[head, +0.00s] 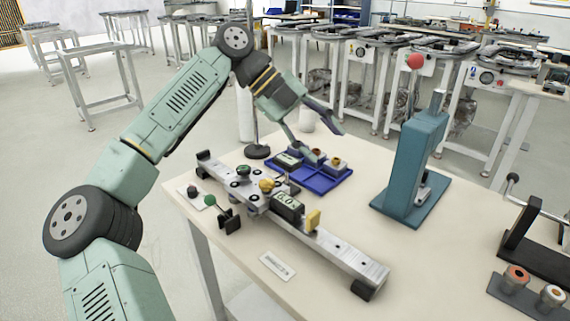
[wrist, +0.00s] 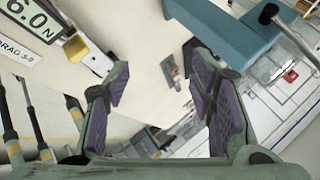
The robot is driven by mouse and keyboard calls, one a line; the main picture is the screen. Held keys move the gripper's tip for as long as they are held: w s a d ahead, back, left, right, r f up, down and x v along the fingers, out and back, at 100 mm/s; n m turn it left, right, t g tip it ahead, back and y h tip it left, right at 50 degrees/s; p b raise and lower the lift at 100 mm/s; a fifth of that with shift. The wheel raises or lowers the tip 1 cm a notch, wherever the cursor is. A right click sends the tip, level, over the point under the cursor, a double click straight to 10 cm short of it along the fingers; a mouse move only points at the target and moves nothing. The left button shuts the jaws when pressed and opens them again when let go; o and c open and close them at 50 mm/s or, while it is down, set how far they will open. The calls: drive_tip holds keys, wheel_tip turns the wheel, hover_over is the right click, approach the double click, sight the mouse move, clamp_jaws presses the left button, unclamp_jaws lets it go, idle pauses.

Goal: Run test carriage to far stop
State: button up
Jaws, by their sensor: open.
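A grey metal rail (head: 345,254) lies diagonally across the table. The carriage (head: 253,198), with round knobs and an orange-topped part, sits on the rail's upper-left half. A display box (head: 287,205) with digits is beside it, and a yellow block (head: 313,220) is just to its right. In the wrist view the display (wrist: 32,18) reads about 6.0 N, and the yellow block (wrist: 76,48) is at upper left. My gripper (head: 326,143) is open and empty, above the blue tray behind the rail. Its spread fingers (wrist: 157,88) show in the wrist view, with nothing between them.
The blue tray (head: 318,185) holds several small parts. A teal press (head: 411,165) with a red knob stands right of it. A black crank stand (head: 535,240) and a holder with capped parts (head: 515,284) are at the right. A label card (head: 277,266) lies in front.

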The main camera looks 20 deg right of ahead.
sight(287, 200)
drive_tip(key=w+a+f+n+y, duration=0.1)
drive_tip(key=a+y, duration=0.1)
drive_tip(key=w+a+f+n+y, duration=0.1)
drive_tip(key=w+a+n+y, duration=0.1)
drive_tip(key=a, duration=0.1)
drive_tip(key=w+a+f+n+t+y, duration=0.1)
drive_tip(key=a+y, duration=0.1)
drive_tip(key=a, duration=0.1)
drive_tip(key=shift+w+a+f+n+p, duration=0.1)
drive_tip(key=shift+w+a+n+p, duration=0.15)
drive_tip(key=shift+w+n+p, duration=0.05)
drive_tip(key=p+x, duration=0.1)
drive_tip(key=x, duration=0.9)
drive_tip(key=shift+s+d+f, duration=0.1)
drive_tip(key=shift+f, duration=0.25)
drive_tip(key=shift+c, duration=0.4)
clamp_jaws()
